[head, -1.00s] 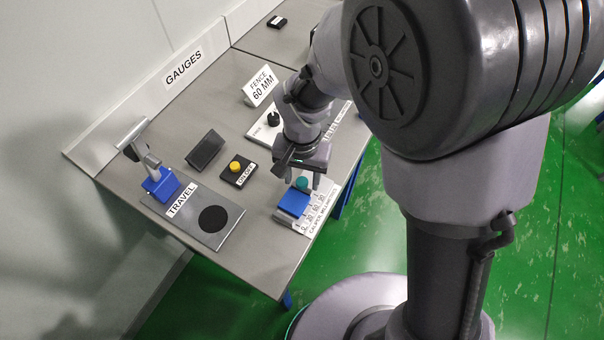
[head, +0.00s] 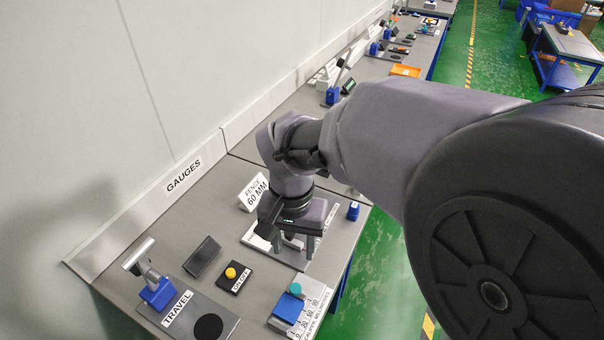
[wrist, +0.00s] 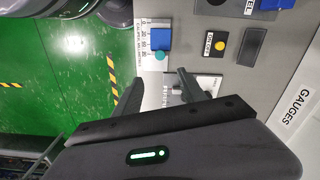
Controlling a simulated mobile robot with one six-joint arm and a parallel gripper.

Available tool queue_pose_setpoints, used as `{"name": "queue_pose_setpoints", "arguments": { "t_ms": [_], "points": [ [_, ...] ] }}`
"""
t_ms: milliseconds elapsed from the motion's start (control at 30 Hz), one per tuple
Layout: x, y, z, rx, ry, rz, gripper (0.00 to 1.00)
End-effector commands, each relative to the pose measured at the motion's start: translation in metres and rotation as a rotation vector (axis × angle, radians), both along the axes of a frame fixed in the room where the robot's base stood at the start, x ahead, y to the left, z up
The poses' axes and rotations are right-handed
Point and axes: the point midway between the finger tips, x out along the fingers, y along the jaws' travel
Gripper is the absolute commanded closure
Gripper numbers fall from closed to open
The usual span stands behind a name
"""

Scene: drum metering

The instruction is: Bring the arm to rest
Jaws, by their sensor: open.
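My gripper (head: 293,246) is open and hangs above the grey gauge table, over a light plate (head: 252,236) just in front of the "FENCE 60 MM" sign (head: 254,192). No object shows between its fingers. In the wrist view the open fingers (wrist: 198,84) reach over the same area of the table, and the gripper body hides much of the plate below. My arm extends from the right of the head view and is bent at the wrist.
The blue caliper block (head: 288,308) with a teal knob, a yellow-button box (head: 233,277), a dark angled display (head: 202,257) and the "TRAVEL" stand (head: 158,293) sit nearer. A blue item (head: 353,211) stands right of the gripper. More benches recede behind; green floor lies right.

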Motion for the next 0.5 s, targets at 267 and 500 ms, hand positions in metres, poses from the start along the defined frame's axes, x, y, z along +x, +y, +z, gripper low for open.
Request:
{"name": "queue_pose_setpoints", "arguments": {
  "t_ms": [267,500],
  "points": [
    [-0.001,-0.009,0.004,0.016,-0.016,-0.013,0.52],
    [-0.056,-0.109,0.039,0.19,-0.28,-0.168,0.52]
  ]
}}
